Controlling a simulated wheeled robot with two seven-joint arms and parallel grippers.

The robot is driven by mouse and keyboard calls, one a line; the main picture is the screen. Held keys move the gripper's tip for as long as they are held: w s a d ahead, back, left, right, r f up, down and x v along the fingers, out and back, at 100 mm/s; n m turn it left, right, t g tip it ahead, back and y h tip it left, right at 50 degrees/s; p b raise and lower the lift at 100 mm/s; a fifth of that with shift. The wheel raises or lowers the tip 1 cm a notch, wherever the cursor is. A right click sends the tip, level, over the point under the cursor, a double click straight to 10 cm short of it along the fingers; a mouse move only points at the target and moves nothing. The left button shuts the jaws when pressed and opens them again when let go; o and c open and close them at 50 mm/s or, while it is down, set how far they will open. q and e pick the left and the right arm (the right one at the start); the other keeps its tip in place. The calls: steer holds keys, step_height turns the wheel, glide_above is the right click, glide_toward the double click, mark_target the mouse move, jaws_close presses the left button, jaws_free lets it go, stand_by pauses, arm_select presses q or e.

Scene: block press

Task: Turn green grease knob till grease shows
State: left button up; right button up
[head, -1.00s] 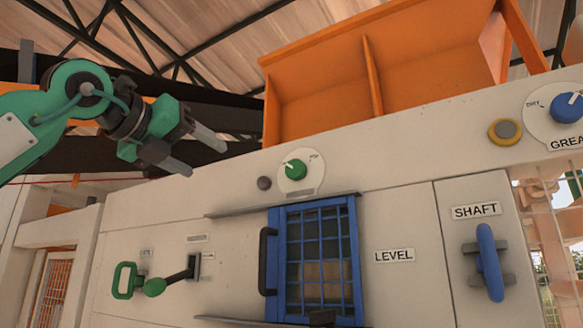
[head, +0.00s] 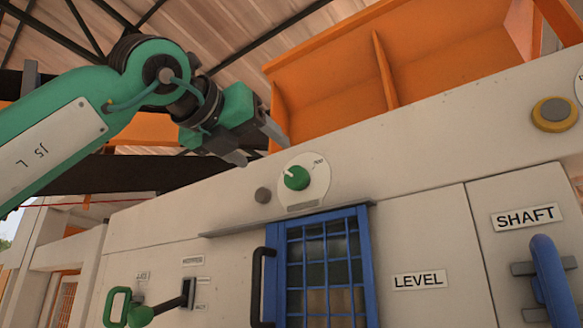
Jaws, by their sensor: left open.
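The green knob (head: 297,177) sits on a round white dial plate (head: 318,184) on the machine's upper front panel, and its white pointer mark faces up and left. My left gripper (head: 262,146) is open and empty, above and to the left of the knob, apart from it. Its two grey fingers point down and right toward the dial. No grease shows around the knob. My right gripper is not in view.
Below are a ledge (head: 235,226), a blue barred door (head: 318,270) and a green-handled lever (head: 140,315). A yellow-ringed button (head: 555,114) and blue SHAFT handle (head: 550,280) are at right. An orange hopper (head: 330,85) rises behind.

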mark_target(294, 176)
arm_select(q)
steer(key=p+x, duration=0.3)
steer(key=x, duration=0.6)
steer(key=shift+w, duration=0.15)
steer(key=shift+w+d+p, duration=0.2)
steer(key=shift+w+p, duration=0.1)
steer(key=shift+p, duration=0.15)
steer(key=shift+w+d, duration=0.2)
steer(key=shift+w, duration=0.1)
steer(key=shift+w+f, duration=0.1)
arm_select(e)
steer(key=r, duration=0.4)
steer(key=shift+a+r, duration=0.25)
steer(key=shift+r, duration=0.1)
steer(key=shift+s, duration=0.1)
arm_select(q)
steer(key=c, duration=1)
